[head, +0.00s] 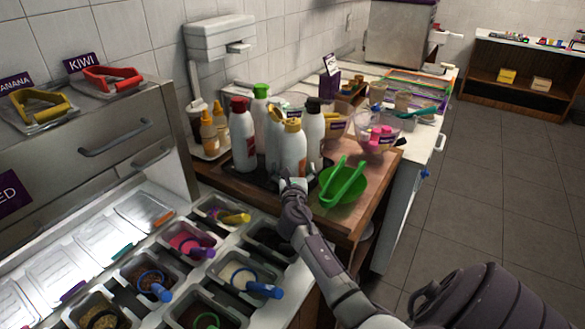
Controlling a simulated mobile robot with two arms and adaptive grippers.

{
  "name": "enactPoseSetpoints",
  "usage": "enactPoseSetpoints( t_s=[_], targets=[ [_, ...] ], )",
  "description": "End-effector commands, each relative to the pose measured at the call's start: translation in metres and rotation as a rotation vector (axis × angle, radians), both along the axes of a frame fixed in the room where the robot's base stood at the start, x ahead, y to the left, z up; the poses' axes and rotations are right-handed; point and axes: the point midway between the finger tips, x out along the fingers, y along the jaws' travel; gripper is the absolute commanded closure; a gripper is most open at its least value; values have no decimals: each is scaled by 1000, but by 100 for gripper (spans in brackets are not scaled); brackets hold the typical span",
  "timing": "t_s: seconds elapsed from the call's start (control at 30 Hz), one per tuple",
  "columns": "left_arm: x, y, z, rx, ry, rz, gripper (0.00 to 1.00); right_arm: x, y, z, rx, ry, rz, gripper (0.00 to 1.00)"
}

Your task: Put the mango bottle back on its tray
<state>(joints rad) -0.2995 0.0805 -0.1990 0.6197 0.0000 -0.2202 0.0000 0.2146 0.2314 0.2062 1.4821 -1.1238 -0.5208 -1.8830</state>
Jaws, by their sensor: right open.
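White squeeze bottles stand upright in a group on a dark tray (231,173) on the wooden counter. The front bottle (293,156) has a yellow-gold cap; no label reading mango can be read, so I cannot tell for sure which bottle is the mango one. My left gripper is out of view.
Small sauce bottles (209,134) are at left. Topping bins with scoops (238,270) fill the front left. The floor at right is clear.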

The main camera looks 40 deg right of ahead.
Motion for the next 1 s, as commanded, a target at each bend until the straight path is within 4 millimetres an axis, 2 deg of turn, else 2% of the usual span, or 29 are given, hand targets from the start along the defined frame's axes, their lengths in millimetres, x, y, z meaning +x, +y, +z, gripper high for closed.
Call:
enactPoseSetpoints(
  t_s=[0.43,0.87,1.0],
  targets=[
    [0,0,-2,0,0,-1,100,-49,44,-3,1,2,2,0],
    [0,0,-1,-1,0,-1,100,-55,49,-1,1,1,0,0],
    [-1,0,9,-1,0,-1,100,-55,49,9,1,1,0,0]
  ],
)
